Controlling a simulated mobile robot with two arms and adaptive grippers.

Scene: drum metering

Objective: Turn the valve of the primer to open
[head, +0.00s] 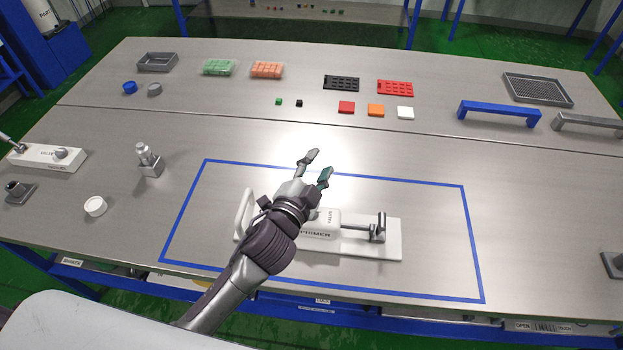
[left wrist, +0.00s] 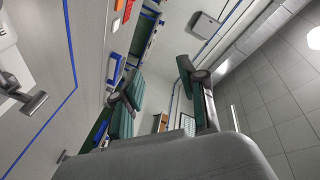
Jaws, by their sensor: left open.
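The primer (head: 350,224) is a white unit on a white base plate, inside the blue outlined rectangle on the table. It carries the labels PRIMER and VALVE. A grey metal fitting (head: 377,229) stands at its right end, and a white handle (head: 243,212) at its left. My left gripper (head: 318,168) is open and empty, above and just behind the primer, fingers pointing away. My left arm hides part of the primer, and I cannot tell how the valve is set. In the left wrist view the gripper (left wrist: 160,100) is open, with a grey metal part (left wrist: 28,104) at the left. My right gripper is not in view.
Another white unit marked VALVE (head: 45,157) and a metal post (head: 150,162) stand at the left, with a white cap (head: 95,206). Trays, coloured blocks and a blue handle (head: 499,112) lie at the back. The outlined area right of the primer is clear.

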